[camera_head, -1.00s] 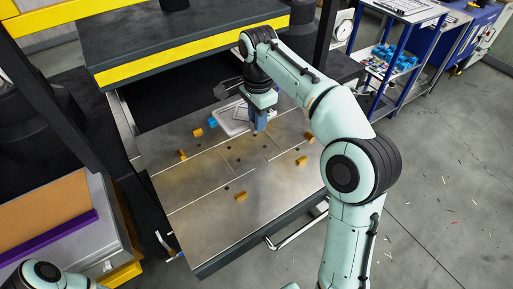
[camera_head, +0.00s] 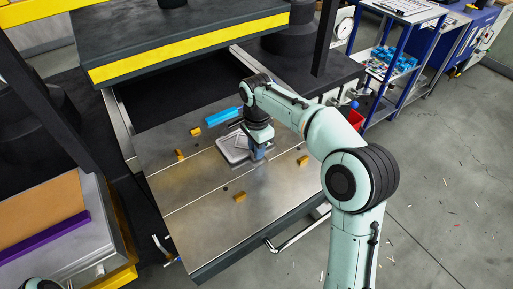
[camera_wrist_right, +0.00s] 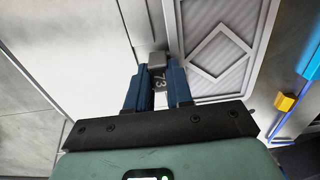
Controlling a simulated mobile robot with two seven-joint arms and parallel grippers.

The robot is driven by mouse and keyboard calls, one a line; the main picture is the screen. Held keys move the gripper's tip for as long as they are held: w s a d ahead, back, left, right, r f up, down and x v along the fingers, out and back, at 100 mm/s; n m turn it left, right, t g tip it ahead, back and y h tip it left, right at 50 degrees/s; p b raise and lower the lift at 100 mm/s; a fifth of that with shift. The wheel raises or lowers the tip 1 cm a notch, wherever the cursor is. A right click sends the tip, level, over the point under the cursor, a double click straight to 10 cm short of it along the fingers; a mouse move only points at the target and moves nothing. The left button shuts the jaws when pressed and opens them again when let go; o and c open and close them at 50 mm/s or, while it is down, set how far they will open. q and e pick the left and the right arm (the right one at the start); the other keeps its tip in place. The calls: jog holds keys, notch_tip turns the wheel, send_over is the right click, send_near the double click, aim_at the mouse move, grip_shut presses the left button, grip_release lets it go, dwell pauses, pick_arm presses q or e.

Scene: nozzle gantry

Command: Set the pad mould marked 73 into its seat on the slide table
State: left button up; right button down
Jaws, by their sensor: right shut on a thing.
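The pad mould marked 73 (camera_head: 232,151) is a light grey flat plate over the middle of the slide table (camera_head: 215,225). The seat is not clearly visible, with the mould and arm over the table's middle. I cannot tell whether the mould touches the table. My left gripper is out of view.
Yellow blocks stand around the mould: one behind (camera_head: 196,131), one left (camera_head: 180,155), one in front (camera_head: 239,197), one right (camera_head: 302,160). A blue bar (camera_head: 222,116) lies behind it. A yellow-edged dark platen (camera_head: 180,50) overhangs the back.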

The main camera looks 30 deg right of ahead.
jog(key=shift+w, duration=0.1)
jog(key=shift+f, duration=0.15)
jog(key=c, duration=1.4)
grip_release()
jog(key=shift+f, duration=0.15)
jog(key=o, duration=0.4)
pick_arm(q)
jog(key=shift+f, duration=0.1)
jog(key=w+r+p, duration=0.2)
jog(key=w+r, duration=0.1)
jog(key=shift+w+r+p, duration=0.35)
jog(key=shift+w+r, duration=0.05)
pick_arm(e)
notch_tip(320, 180, up, 13)
jog(key=shift+f, duration=0.15)
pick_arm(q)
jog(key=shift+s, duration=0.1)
